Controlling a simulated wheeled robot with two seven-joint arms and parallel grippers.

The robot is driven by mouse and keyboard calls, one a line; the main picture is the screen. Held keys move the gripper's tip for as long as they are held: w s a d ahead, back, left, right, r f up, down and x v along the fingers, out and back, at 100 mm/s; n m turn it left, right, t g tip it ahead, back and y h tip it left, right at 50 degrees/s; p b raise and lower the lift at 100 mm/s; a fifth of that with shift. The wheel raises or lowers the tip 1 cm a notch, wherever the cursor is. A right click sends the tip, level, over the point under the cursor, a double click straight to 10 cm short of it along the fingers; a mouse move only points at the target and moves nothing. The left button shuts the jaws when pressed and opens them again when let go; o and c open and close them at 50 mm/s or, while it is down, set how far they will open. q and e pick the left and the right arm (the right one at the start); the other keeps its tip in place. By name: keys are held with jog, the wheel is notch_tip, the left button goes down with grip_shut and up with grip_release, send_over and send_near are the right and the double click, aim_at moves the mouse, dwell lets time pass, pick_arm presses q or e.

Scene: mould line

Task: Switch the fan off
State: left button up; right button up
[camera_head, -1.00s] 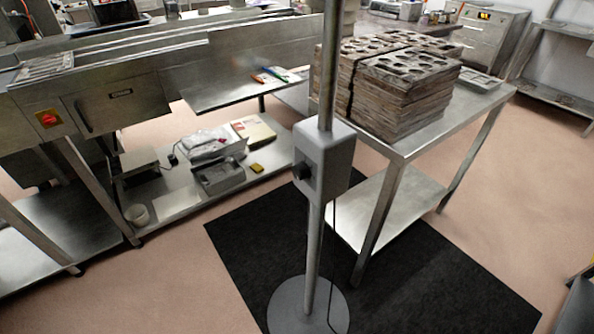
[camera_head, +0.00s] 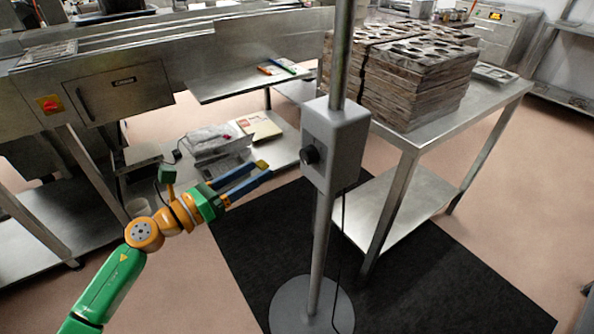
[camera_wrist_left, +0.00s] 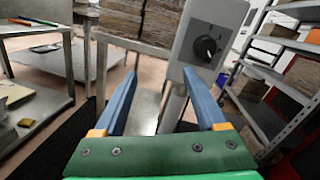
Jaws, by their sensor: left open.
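The fan's grey control box (camera_head: 335,143) sits on a metal pole (camera_head: 321,240) with a round base (camera_head: 311,304); the fan head is out of view. A black knob (camera_head: 311,154) is on the box's left face. The knob (camera_wrist_left: 206,47) also shows in the left wrist view, on the box (camera_wrist_left: 213,30) at upper right. My left gripper (camera_head: 258,174) is open and empty, left of the box and a little lower than the knob, apart from it. In the left wrist view its blue fingers (camera_wrist_left: 161,93) are spread. My right gripper is not in view.
A steel table (camera_head: 414,140) with stacked moulds (camera_head: 420,80) stands right behind the pole. A steel machine bench (camera_head: 125,85) with a red switch is at left. A black mat (camera_head: 420,290) lies under the pole. A cable hangs from the box.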

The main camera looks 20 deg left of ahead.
aim_at(303, 158)
pick_arm(q)
jog(key=d+r+m, duration=0.1)
jog(key=d+m, duration=0.1)
jog(key=d+r+m+g+h+p, duration=0.1)
jog(key=d+r+m, duration=0.1)
jog(key=m, duration=0.1)
jog(key=s+d+r+m+g+h+p, duration=0.1)
jog(key=d+m, duration=0.1)
jog(key=m, duration=0.1)
jog(key=shift+r, duration=0.4)
jog(key=x, duration=0.1)
jog(key=p+x, duration=0.1)
jog(key=x, duration=0.2)
jog(key=shift+w+f, duration=0.1)
jog(key=shift+f, duration=0.25)
jog(key=shift+w+d+f, duration=0.1)
jog(key=shift+d, duration=0.1)
jog(key=shift+c, duration=1.1)
grip_shut()
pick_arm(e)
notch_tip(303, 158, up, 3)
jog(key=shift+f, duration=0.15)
